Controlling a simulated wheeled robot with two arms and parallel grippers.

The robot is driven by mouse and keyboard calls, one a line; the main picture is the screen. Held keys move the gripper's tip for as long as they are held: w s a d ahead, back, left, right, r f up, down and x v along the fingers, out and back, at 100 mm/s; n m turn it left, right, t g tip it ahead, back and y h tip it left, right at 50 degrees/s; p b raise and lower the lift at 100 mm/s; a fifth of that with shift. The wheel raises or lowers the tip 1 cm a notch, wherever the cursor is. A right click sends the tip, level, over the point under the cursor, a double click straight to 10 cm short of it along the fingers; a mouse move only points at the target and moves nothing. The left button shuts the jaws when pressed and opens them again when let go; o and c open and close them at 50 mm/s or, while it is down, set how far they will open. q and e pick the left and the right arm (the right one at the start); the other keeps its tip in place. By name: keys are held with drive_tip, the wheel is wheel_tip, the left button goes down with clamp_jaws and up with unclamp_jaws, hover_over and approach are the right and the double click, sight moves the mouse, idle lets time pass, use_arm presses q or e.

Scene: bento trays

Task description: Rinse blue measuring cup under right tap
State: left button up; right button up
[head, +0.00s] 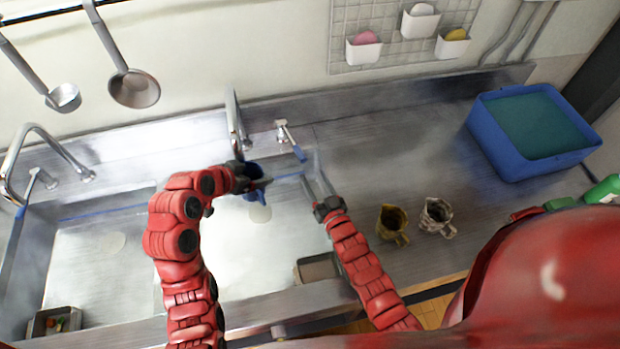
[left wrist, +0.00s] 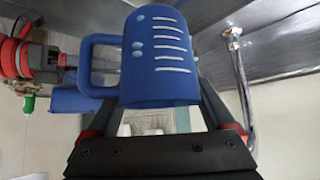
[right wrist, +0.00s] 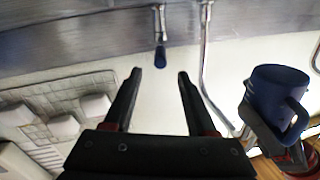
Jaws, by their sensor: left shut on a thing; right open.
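The blue measuring cup (head: 256,170) is held over the right sink basin, near the right tap's spout (head: 235,112). My left gripper (head: 262,183) is shut on it. In the left wrist view the cup (left wrist: 158,62) shows white measuring marks, with its handle to the left; the tap pipe (left wrist: 238,75) is close on the right. My right gripper (head: 312,172) is open and empty, with its fingertips near the tap's blue-tipped lever (head: 290,140). In the right wrist view the blue lever tip (right wrist: 160,57) lies between and beyond the fingers (right wrist: 161,78). No running water is visible.
A brown cup (head: 392,222) and a patterned cup (head: 436,216) stand on the counter right of the sink. A blue tub (head: 495,150) is at the far right. The left tap (head: 40,140) stands over the left basin. Ladles (head: 133,88) hang at upper left.

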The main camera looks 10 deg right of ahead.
sight(297, 150)
drive_tip(key=shift+w, duration=0.1)
idle(0.5)
drive_tip(key=w, duration=0.4)
drive_tip(key=w+a, duration=0.1)
drive_tip(key=w, duration=0.3)
drive_tip(key=w+a, duration=0.1)
drive_tip(key=w, duration=0.4)
drive_tip(key=shift+a, duration=0.25)
drive_tip(key=shift+c, duration=0.2)
clamp_jaws()
drive_tip(key=shift+s+f, duration=0.1)
idle(0.8)
